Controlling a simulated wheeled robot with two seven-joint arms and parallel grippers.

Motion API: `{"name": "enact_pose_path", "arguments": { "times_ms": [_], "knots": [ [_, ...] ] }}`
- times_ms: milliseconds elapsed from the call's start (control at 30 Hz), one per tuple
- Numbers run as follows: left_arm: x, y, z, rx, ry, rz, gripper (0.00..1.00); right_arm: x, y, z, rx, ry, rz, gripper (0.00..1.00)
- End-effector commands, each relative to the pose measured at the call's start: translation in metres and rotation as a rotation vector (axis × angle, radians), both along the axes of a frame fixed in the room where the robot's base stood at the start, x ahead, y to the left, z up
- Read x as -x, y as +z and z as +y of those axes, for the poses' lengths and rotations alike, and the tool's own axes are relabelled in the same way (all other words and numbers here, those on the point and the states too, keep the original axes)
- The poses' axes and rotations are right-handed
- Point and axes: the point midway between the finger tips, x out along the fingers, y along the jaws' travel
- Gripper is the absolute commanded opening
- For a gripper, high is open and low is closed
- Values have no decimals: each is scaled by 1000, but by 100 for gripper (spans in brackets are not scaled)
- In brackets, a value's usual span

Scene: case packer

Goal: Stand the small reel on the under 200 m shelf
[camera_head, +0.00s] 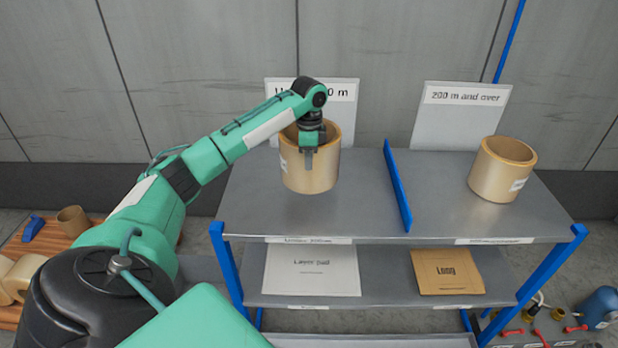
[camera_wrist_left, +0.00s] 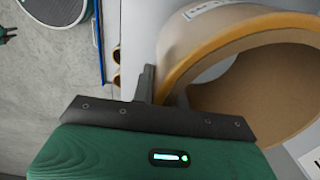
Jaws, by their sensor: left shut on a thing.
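A tan reel (camera_head: 322,175) is upright over the left section of the top shelf (camera_head: 262,200), in front of a white sign (camera_head: 343,92) partly hidden by my arm. The sign's visible letters are a "U" and "0 m". My left gripper (camera_head: 309,160) reaches down from above and is shut on the reel's wall, one finger showing outside it. I cannot tell whether the reel's base touches the shelf. In the left wrist view the reel (camera_wrist_left: 185,62) fills the upper right, its hollow open, with a finger of my left gripper (camera_wrist_left: 146,85) against its rim.
A blue divider (camera_head: 397,187) splits the top shelf. Another tan reel (camera_head: 502,172) stands on the right section, before the "200 m and over" sign (camera_head: 462,96). A lower shelf holds a white pad (camera_head: 312,270) and a brown packet (camera_head: 447,272). Bare shelf lies left of the divider.

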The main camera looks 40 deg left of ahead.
Motion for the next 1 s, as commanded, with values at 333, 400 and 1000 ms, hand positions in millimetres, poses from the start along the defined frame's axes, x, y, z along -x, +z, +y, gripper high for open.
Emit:
{"name": "enact_pose_path", "arguments": {
  "times_ms": [333, 400, 1000],
  "knots": [
    [-1, -40, 0, 0, 1, -4, 0, 1, 18, 1, -1, 0, 2, 36],
    [-1, -45, 0, 0, 1, -4, 0, 1, 21, 1, -1, -1, 1, 36],
    [-1, -83, 0, 0, 0, -5, 0, 0, 35, 1, -1, -1, -1, 36]
  ]
}}
